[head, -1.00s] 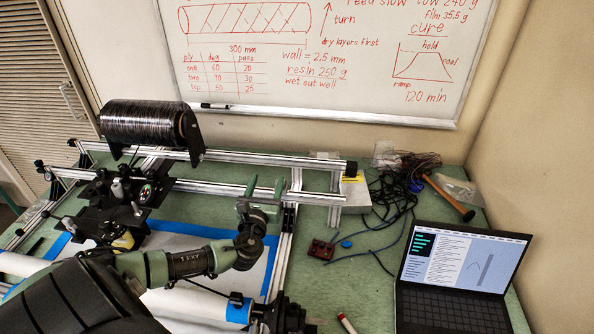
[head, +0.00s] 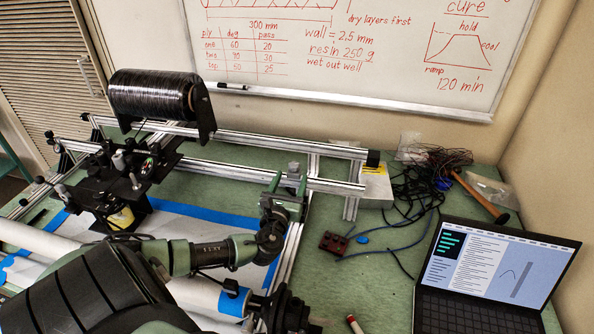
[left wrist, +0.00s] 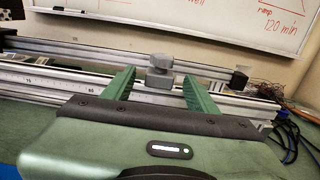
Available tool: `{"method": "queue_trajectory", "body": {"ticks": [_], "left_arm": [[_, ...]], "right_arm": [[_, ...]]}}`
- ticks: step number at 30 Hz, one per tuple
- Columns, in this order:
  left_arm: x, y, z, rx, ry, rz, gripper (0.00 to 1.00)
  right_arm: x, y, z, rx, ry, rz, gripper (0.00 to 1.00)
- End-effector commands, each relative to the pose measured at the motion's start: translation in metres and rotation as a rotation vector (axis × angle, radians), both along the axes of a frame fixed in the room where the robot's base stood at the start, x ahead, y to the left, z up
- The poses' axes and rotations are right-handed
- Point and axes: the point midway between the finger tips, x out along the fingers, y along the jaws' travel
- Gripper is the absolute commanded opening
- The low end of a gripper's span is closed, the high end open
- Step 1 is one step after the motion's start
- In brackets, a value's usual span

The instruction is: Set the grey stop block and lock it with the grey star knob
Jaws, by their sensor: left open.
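The grey star knob (left wrist: 161,61) sits on top of the grey stop block (left wrist: 159,80), which is at the silver rail in the left wrist view. In the head view the knob (head: 293,169) shows small between my fingertips, and the block is mostly hidden behind the gripper. My left gripper (head: 287,184) is open, its two green fingers pointing toward the rail. In the left wrist view the gripper (left wrist: 160,84) has one finger on each side of the block, with gaps on both sides; contact does not show. My right gripper is in neither view.
A black tow spool (head: 155,95) stands at the left above the rails. Black cables (head: 405,188), a hammer (head: 480,198) and a laptop (head: 495,275) lie to the right. A dark red block (head: 333,243) is on the green table, right of the frame.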

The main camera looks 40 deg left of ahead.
Motion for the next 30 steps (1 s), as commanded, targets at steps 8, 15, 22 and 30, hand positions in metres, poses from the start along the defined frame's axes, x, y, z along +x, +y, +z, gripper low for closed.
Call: {"method": "queue_trajectory", "body": {"ticks": [8,15,22,30], "left_arm": [[0.036,0.020,0.003,0.002,-0.004,0.002,0.58],[0.062,0.033,0.002,0.000,-0.001,0.001,0.58],[0.066,0.036,0.001,-0.001,0.000,-0.001,0.58],[0.066,0.036,0.001,-0.001,0.000,0.000,0.16]], "right_arm": [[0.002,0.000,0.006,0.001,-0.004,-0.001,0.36],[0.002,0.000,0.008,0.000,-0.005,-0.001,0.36],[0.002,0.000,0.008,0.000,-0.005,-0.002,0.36],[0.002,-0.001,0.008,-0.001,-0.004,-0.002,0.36]]}}
